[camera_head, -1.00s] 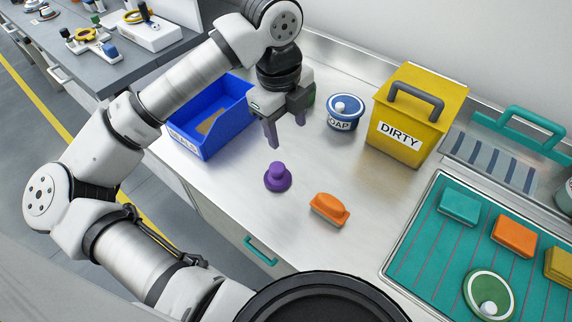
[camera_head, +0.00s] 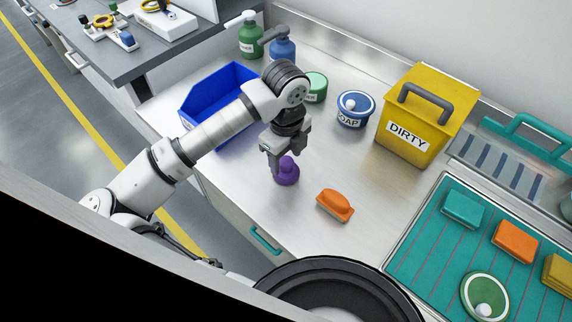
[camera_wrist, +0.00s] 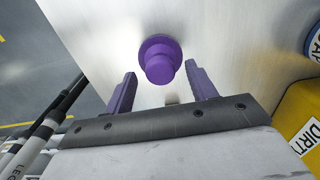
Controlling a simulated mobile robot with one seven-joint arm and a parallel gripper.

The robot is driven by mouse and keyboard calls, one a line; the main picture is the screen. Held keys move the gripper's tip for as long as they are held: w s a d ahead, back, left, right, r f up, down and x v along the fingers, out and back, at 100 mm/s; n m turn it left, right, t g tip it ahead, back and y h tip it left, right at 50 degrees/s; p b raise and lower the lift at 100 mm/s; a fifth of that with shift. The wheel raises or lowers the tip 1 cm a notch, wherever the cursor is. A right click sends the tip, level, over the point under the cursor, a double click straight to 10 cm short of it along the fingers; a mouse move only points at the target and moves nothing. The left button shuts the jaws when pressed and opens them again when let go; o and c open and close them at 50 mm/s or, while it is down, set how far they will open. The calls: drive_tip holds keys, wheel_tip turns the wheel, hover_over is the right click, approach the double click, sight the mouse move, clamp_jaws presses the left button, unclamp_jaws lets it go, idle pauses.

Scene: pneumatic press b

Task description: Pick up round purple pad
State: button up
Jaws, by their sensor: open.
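The round purple pad (camera_head: 287,172) stands on the metal counter, a flat disc with a knob on top. It also shows in the wrist view (camera_wrist: 160,58), just beyond the fingertips and roughly centred between them. My gripper (camera_head: 284,165) is open, pointing down at the pad from above. In the wrist view its two purple-grey fingers (camera_wrist: 160,82) are apart with nothing between them. The fingers partly cover the pad in the head view, and I cannot tell whether they touch it.
An orange pad (camera_head: 335,205) lies close to the right. A blue bin (camera_head: 205,112) stands behind left, with a soap tub (camera_head: 356,109) and yellow DIRTY box (camera_head: 416,128) behind right. A teal rack mat (camera_head: 430,235) with pads is at right. Counter (camera_head: 240,190) in front is clear.

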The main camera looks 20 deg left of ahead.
drive_tip(key=shift+f, duration=1.25)
drive_tip(key=c, duration=1.1)
wheel_tip(320, 180, up, 10)
drive_tip(key=shift+r+b, duration=0.1)
drive_tip(key=shift+b, duration=0.8)
drive_tip(key=o, duration=0.5)
drive_tip(key=shift+c, duration=0.2)
drive_tip(key=c, duration=0.3)
